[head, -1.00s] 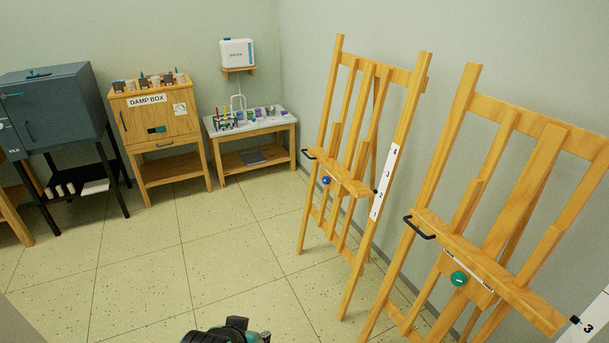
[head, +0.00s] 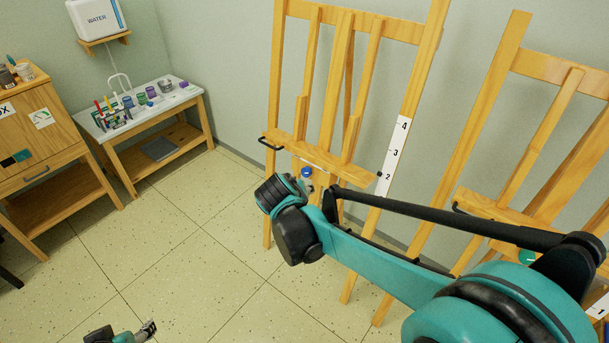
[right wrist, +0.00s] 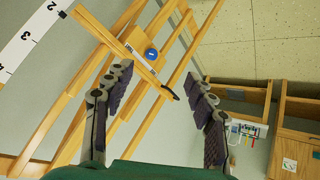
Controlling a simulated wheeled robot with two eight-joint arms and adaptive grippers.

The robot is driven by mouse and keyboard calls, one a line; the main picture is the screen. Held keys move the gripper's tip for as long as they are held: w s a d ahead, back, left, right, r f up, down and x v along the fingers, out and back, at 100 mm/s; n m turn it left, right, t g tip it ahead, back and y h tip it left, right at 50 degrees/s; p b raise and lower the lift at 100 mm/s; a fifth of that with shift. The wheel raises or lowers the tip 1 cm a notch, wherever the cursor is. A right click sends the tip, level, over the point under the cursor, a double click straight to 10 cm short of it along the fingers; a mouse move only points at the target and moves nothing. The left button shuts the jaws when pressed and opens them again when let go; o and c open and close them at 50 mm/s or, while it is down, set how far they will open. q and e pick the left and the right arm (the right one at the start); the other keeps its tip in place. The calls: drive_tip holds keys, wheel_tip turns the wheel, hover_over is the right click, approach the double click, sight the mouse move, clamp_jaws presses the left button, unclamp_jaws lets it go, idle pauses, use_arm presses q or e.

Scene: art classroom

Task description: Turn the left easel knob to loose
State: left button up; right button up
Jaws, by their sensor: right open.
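The left easel (head: 345,95) is a wooden frame with a blue round knob (head: 306,172) below its tray. My right arm reaches across to it, and its wrist hides most of the right gripper in the head view. In the right wrist view the right gripper (right wrist: 160,92) is open and empty, its two dark padded fingers wide apart. The blue knob (right wrist: 151,54) shows beyond the fingertips, apart from them, toward the left finger's side of the picture. My left gripper (head: 147,329) is partly visible at the bottom left edge of the head view, low over the floor; its jaws are unclear.
The second easel (head: 500,85) stands to the right, with its green knob (head: 527,257) partly behind my arm. The left easel's tray (head: 335,163) and black handle (head: 270,144) stick out near the knob. A supply table (head: 150,115) stands at the left wall. The floor between is clear.

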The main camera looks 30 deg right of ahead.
drive_tip(key=w+d+f+m+h, duration=0.1)
drive_tip(key=w+d+f+h, duration=0.15)
drive_tip(key=w, duration=0.45)
drive_tip(key=w+d+f+m+h, duration=0.2)
drive_tip(key=w+d+f, duration=0.1)
drive_tip(key=w, duration=0.5)
drive_tip(key=m+t+h, duration=0.1)
drive_tip(key=h, duration=0.2)
approach(305, 173)
wheel_tip(305, 173, up, 4)
wheel_tip(305, 173, down, 7)
drive_tip(key=w+d+m+t+h, duration=0.1)
drive_tip(key=d+m+h, duration=0.1)
drive_tip(key=h, duration=0.1)
drive_tip(key=b+x, duration=0.1)
drive_tip(key=x, duration=0.5)
drive_tip(key=shift+w+d+r+b, duration=0.15)
drive_tip(key=shift+w+b, duration=0.15)
drive_tip(key=shift+w, duration=0.05)
use_arm(q)
drive_tip(key=shift+w+a+f, duration=0.55)
drive_tip(key=shift+w+f, duration=0.05)
drive_tip(key=shift+f, duration=0.15)
use_arm(e)
drive_tip(key=c, duration=1.2)
